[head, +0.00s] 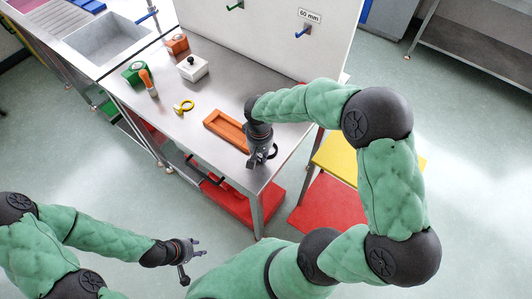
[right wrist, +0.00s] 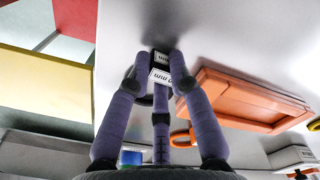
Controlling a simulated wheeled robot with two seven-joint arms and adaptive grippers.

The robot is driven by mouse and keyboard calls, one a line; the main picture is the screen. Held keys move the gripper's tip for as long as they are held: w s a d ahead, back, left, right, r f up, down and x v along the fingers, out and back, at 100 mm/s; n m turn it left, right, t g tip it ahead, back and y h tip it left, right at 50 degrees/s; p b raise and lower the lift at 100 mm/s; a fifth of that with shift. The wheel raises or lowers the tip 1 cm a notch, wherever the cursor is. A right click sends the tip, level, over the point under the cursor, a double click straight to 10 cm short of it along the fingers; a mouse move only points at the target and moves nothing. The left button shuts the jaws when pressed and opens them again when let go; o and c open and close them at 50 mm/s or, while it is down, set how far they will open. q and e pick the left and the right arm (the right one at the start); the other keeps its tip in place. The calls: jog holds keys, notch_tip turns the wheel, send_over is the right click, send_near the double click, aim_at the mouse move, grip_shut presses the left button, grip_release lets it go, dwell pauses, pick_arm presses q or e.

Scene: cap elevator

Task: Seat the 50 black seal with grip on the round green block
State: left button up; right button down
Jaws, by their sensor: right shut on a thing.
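My right gripper (head: 262,158) is over the near right corner of the steel table. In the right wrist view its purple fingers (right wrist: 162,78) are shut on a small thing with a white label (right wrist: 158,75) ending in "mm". The fingers hide most of it, so I cannot tell whether it is the black seal. A green block (head: 134,72) with a dark round opening stands at the far left of the table, well away from this gripper. A white block with a black knob (head: 191,62) stands near it. My left gripper (head: 195,248) is open and empty, off the table.
An orange tray (head: 213,121) lies just left of my right gripper; it also shows in the right wrist view (right wrist: 250,92). A yellow ring-shaped piece (head: 183,106), an orange-topped piece (head: 147,78) and an orange block (head: 177,43) are farther left.

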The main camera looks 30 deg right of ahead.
jog(key=shift+r+p, duration=1.25)
jog(key=shift+r, duration=0.65)
